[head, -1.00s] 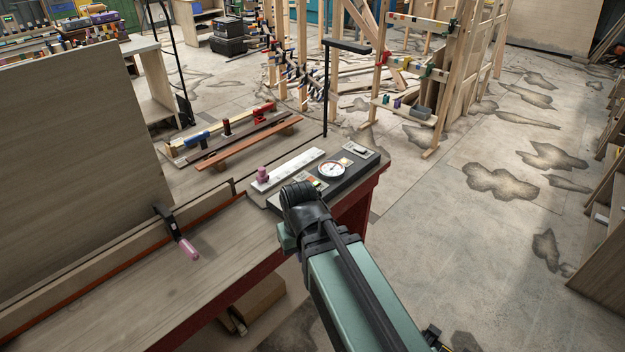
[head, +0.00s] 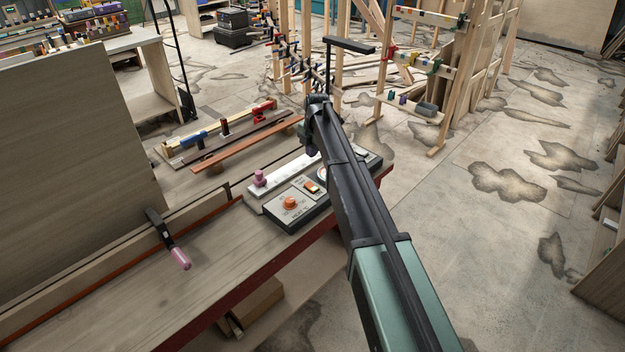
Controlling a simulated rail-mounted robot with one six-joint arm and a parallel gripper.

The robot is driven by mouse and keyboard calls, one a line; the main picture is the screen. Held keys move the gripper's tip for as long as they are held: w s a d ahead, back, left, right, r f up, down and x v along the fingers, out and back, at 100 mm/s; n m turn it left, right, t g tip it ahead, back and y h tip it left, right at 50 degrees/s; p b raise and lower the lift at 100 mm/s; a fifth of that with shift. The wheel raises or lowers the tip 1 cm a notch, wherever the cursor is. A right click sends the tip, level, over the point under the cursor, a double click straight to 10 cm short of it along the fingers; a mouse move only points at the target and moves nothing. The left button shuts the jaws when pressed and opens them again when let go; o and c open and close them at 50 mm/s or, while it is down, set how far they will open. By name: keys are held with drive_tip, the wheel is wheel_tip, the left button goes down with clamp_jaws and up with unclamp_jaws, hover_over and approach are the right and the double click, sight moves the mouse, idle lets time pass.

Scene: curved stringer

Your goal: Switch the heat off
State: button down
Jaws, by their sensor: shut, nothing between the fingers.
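A dark control box (head: 287,221) sits at the right end of the workbench. Its left part shows a round orange knob (head: 290,203) above small lettering that seems to read HEAT. A small orange-red rocker switch (head: 312,187) on a pale plate is up and right of the knob; its position is too small to read. The gauge (head: 321,173) is mostly covered by my arm. The box's far end (head: 373,161) shows right of the arm. My arm reaches over the box, its wrist end above the far side. My gripper's fingers are hidden.
A pale strip with a pink knob (head: 259,178) lies behind the box. A clamp with a pink handle (head: 180,258) is on the bench's back rail. A thin black post with a top bar (head: 348,46) stands behind my arm. Bare bench lies left of the box.

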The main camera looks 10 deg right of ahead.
sight(309, 184)
drive_tip(key=shift+f, duration=0.1)
drive_tip(key=f+b, duration=0.4)
drive_tip(key=w+f+b, duration=0.1)
drive_tip(key=f+b, duration=0.9)
drive_tip(key=shift+w+a, duration=0.2)
drive_tip(key=shift+a, duration=0.2)
drive_tip(key=shift+r, duration=0.15)
